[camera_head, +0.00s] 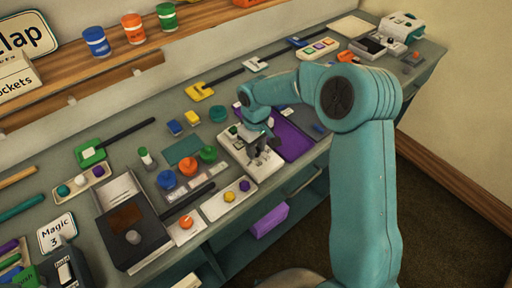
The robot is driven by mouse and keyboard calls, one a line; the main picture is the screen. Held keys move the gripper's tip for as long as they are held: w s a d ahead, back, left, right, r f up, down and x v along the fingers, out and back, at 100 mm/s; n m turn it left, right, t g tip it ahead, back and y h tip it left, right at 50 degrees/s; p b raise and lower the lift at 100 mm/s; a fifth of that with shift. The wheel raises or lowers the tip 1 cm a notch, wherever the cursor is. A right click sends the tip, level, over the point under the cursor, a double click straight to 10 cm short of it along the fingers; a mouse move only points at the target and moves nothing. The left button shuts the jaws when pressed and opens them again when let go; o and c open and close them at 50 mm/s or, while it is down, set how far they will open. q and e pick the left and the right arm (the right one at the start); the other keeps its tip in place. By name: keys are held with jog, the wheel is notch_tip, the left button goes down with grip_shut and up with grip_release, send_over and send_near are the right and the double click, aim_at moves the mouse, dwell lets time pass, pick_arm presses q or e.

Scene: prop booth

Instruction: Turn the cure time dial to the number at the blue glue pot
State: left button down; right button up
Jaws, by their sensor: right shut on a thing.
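The blue glue pot (96,41) stands on the wooden shelf at the upper left, left of an orange pot (134,28) and a green pot (167,17). Each has a pale label whose number is too small to read. My right gripper (257,155) points down over a white device (265,171) at mid-bench. It is shut on a small part at the top of this device, mostly hidden by the fingers; I cannot tell if it is the cure time dial. My left gripper is not in view.
A purple mat (293,141) lies right of the white device. A dark box with a knob (133,237) stands at the left front. Blue, orange and green round pieces (187,166) lie between them. A tray with yellow and purple pieces (224,203) is near the front edge.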

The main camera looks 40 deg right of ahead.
jog(key=shift+w, duration=0.1)
dwell(0.4)
jog(key=o, duration=1.1)
jog(key=shift+c, duration=0.2)
jog(key=shift+r, duration=0.1)
notch_tip(320, 180, up, 16)
jog(key=shift+b, duration=0.4)
